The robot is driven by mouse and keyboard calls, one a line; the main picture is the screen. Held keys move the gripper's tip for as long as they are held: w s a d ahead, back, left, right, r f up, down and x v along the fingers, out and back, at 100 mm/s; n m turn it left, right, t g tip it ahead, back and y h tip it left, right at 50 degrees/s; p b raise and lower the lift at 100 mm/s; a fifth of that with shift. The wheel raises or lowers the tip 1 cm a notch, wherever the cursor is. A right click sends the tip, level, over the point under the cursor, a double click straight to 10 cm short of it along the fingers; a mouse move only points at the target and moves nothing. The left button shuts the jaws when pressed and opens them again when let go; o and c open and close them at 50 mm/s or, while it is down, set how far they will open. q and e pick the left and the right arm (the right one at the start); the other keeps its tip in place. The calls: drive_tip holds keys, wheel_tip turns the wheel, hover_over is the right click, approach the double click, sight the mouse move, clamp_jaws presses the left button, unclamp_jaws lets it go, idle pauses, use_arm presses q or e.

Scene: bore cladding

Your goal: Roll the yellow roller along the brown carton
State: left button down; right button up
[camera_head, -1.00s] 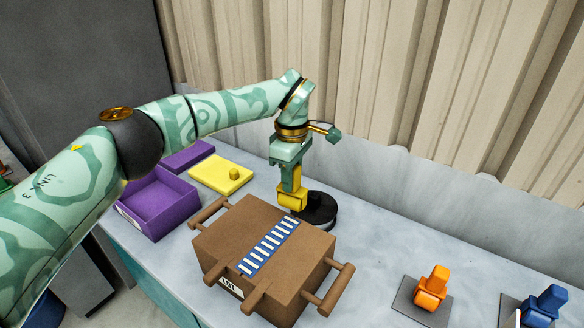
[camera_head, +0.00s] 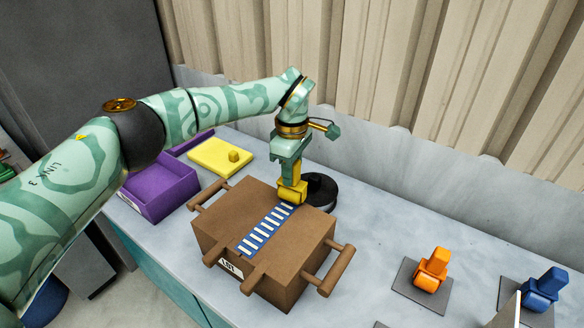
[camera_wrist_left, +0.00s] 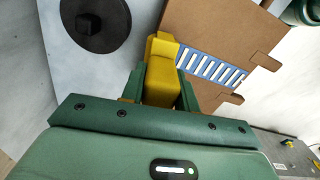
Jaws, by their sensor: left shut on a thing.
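The brown carton (camera_head: 228,213) stands on the table with a blue-and-white striped strip (camera_head: 264,230) across its top. My left gripper (camera_head: 290,175) is shut on the yellow roller (camera_head: 292,192) and holds it upright, roller end down, at the strip's far end. I cannot tell whether it touches the carton. In the left wrist view the yellow roller (camera_wrist_left: 160,75) sits between the green fingers, beside the strip (camera_wrist_left: 210,69) on the carton (camera_wrist_left: 210,25). My right gripper is not in view.
A round black base (camera_head: 320,190) stands just behind the carton. A purple box (camera_head: 160,192) and a yellow lid (camera_head: 218,158) are at left. An orange roller (camera_head: 432,270) and a blue roller (camera_head: 544,290) stand at right. Brown handles (camera_head: 338,270) stick out from the carton.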

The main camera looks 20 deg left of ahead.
use_arm(q)
drive_tip(key=shift+f, duration=0.4)
drive_tip(key=shift+s+f, duration=0.1)
idle(0.4)
drive_tip(key=shift+s+p, duration=0.25)
drive_tip(key=shift+p, duration=0.25)
drive_tip(key=shift+s+a+p, duration=0.25)
drive_tip(key=shift+s+p, duration=0.35)
drive_tip(key=shift+p, duration=0.3)
drive_tip(key=shift+s+a+p, duration=0.25)
drive_tip(key=shift+s+p, duration=0.3)
drive_tip(key=shift+p, duration=0.3)
